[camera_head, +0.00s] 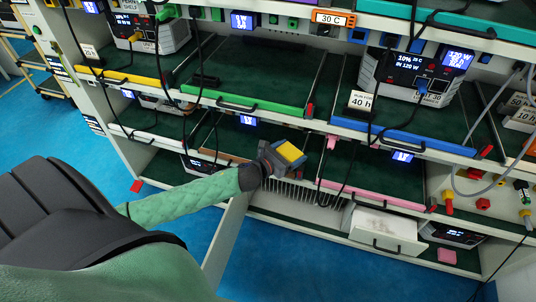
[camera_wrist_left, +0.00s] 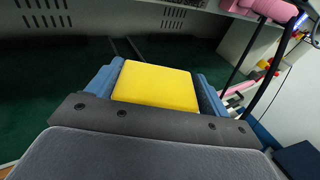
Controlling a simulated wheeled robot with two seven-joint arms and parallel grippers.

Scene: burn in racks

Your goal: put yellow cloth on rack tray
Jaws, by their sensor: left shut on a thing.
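The yellow cloth (camera_head: 290,152) is a small flat block held between the fingers of my left gripper (camera_head: 283,158). In the left wrist view the cloth (camera_wrist_left: 156,86) sits between the two blue fingers of the gripper (camera_wrist_left: 156,88), which is shut on it. In the head view my left arm reaches in from the left, and the gripper is at the front of the rack's lower-middle shelf. A dark green tray (camera_head: 243,137) lies behind it, and a pink-edged tray (camera_head: 372,196) is to its right. My right gripper is not in view.
Upper trays have a yellow edge (camera_head: 118,76), a green edge (camera_head: 247,103) and a blue edge (camera_head: 405,139). Power units stand on the upper shelves. Black cables hang before the trays near my gripper. A white drawer (camera_head: 385,232) and a pink block (camera_head: 447,256) are below.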

